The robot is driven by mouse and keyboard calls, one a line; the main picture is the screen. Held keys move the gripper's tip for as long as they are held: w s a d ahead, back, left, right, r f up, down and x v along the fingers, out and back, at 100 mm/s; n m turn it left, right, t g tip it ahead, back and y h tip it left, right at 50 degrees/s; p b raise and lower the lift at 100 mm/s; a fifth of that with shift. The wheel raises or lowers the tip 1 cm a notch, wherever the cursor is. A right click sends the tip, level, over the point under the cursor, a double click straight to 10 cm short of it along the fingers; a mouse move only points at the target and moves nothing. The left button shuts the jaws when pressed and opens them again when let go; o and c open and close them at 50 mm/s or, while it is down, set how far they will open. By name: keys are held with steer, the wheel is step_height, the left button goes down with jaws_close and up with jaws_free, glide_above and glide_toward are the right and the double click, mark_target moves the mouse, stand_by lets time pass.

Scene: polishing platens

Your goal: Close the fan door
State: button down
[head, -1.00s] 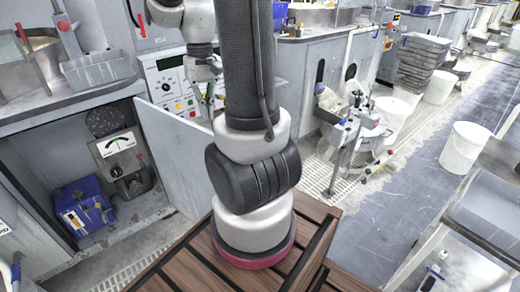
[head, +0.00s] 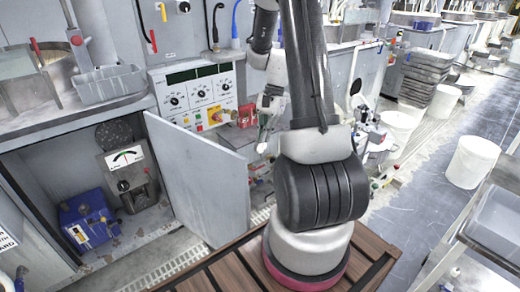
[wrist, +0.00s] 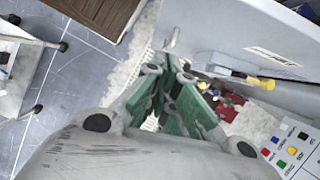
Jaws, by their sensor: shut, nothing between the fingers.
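The fan door (head: 197,178) is a flat grey panel. It stands open in the head view, swung outward from the right side of a low cabinet recess (head: 150,222). Inside the recess are a grey unit with a dial gauge (head: 124,157) and a blue box (head: 90,220). My gripper (head: 264,140) is small and partly behind my arm in the head view, just right of the door's upper free edge. I cannot tell whether it touches the door. In the wrist view my gripper (wrist: 170,90) shows green finger pads close together, with nothing held.
A control panel (head: 197,95) with knobs and buttons is above the door; its buttons also show in the wrist view (wrist: 290,150). Machines and white buckets (head: 472,160) stand right. A grey trolley (head: 490,222) is at the right edge. The aisle floor (head: 420,200) is clear.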

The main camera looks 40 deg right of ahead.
steer(key=s+a+f, duration=0.2)
steer(key=a+f, duration=0.5)
steer(key=f, duration=0.1)
steer(key=shift+f, duration=0.15)
steer(key=shift+s+a, duration=0.1)
steer(key=shift+a, duration=0.05)
